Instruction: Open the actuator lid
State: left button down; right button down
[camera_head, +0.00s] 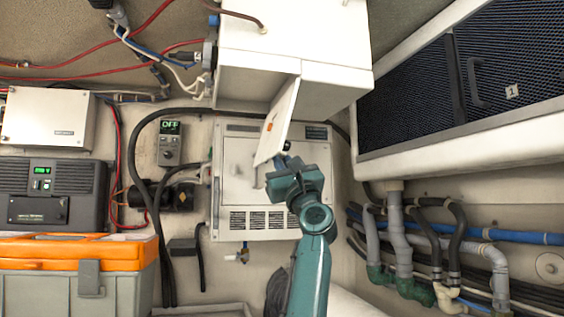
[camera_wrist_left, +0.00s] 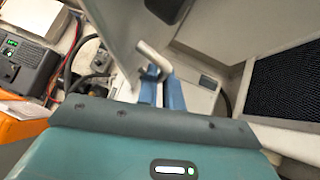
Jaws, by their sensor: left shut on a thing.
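The actuator lid (camera_head: 278,125) is a pale flat panel with a small orange label. It hangs from the underside edge of the white box (camera_head: 300,45) at a slant, swung out from it. My left gripper (camera_head: 279,163), on a teal arm reaching up from below, is at the lid's lower end. In the left wrist view, the blue fingers (camera_wrist_left: 161,92) are shut on a bent metal handle (camera_wrist_left: 153,59) beside the lid panel (camera_wrist_left: 122,35). The fingertip contact is partly hidden in the head view. My right gripper is not in view.
A white vented unit (camera_head: 235,190) is on the wall behind my arm. A controller reading OFF (camera_head: 170,143) hangs left of it. An orange-lidded case (camera_head: 50,252) stands at lower left. Dark mesh panels (camera_head: 490,75) and several pipes (camera_head: 400,240) take up the right side.

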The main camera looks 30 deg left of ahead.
pick_arm(q)
jog(key=c, duration=1.8)
grip_release()
jog(key=shift+s+a+r, duration=0.1)
jog(key=shift+s+r, duration=0.25)
jog(key=shift+o, duration=1.3)
jog(key=shift+w+f, duration=0.15)
jog(key=b+v, duration=0.3)
jog(key=v, duration=1)
